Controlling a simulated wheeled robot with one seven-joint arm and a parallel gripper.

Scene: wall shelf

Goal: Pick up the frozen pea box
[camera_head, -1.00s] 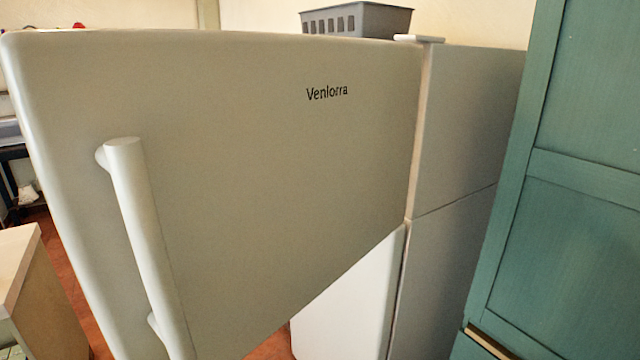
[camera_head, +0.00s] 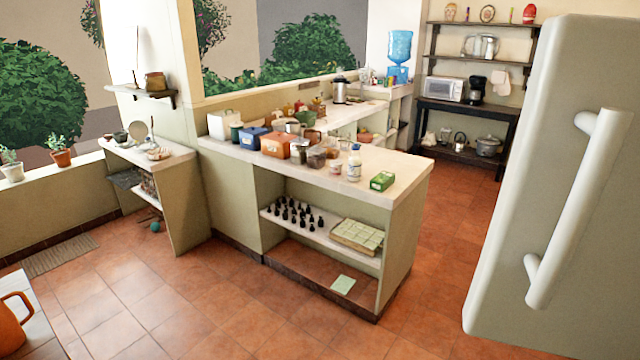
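A small green box (camera_head: 382,181) lies on the near right end of the pale counter (camera_head: 400,168). It may be the frozen pea box, but its label is too small to read. A white bottle (camera_head: 354,163) stands just left of it, apart from it. My gripper is not in view.
A white fridge door (camera_head: 530,180) with a long handle (camera_head: 580,205) fills the right edge. Jars and boxes crowd the counter left of the green box. Open tiled floor (camera_head: 250,325) lies before the counter. An orange mug (camera_head: 14,322) stands at lower left.

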